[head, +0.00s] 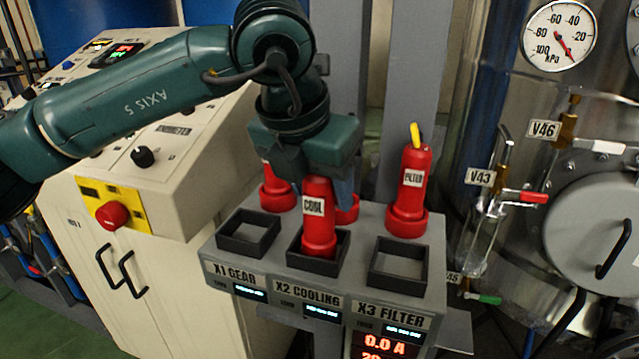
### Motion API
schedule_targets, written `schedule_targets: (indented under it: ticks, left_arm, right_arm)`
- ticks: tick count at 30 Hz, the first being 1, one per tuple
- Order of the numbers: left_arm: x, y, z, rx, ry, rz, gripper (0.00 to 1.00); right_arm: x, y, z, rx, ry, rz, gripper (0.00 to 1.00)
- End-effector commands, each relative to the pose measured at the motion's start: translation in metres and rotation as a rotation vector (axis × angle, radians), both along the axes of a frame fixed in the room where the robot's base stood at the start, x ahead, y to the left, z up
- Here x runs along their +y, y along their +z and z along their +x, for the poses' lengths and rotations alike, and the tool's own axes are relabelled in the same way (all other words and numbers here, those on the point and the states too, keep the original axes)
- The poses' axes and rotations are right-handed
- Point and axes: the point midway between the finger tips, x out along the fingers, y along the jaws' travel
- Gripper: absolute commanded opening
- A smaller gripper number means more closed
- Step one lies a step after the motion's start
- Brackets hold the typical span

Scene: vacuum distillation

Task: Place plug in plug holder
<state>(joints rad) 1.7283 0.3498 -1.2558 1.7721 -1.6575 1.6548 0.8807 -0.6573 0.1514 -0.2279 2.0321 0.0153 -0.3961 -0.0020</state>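A red plug labelled COOL (318,222) stands nearly upright at the middle black square holder (291,250), above the X2 COOLING label. Its lower end appears inside the holder's frame; whether it rests on the bottom cannot be told. My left gripper (318,182) comes from above and behind, with its fingers around the plug's upper part, and appears shut on it. The gripper hides the plug's top. My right gripper is not in view.
Empty square holders flank it: X1 GEAR (248,233) at left and X3 FILTER (399,264) at right. Behind stand a red FILTER plug (411,182), another partly hidden red plug (276,190) and a red socket (347,211). A steel vessel with valves is at right.

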Motion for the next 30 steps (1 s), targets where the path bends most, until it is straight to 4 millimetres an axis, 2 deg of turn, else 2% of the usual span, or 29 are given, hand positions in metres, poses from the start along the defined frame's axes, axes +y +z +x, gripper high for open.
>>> schedule_targets:
  ticks: [3,12,14,24,30]
  left_arm:
    - [0.0,0.0,0.0,0.0,0.0,0.0,0.58]
    - [0.0,0.005,0.0,0.0,-0.001,0.0,0.58]
    - [0.001,0.01,-0.002,-0.003,0.0,-0.002,0.58]
    - [0.015,0.075,-0.025,-0.004,0.0,-0.001,0.58]
    - [0.021,0.104,-0.036,-0.002,0.0,0.0,0.58]
  right_arm:
    - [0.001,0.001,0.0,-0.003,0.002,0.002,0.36]
    - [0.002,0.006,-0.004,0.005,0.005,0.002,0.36]
    - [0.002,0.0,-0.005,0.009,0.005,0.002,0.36]
    - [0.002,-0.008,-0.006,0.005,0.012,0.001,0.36]
    - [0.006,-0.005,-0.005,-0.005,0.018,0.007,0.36]
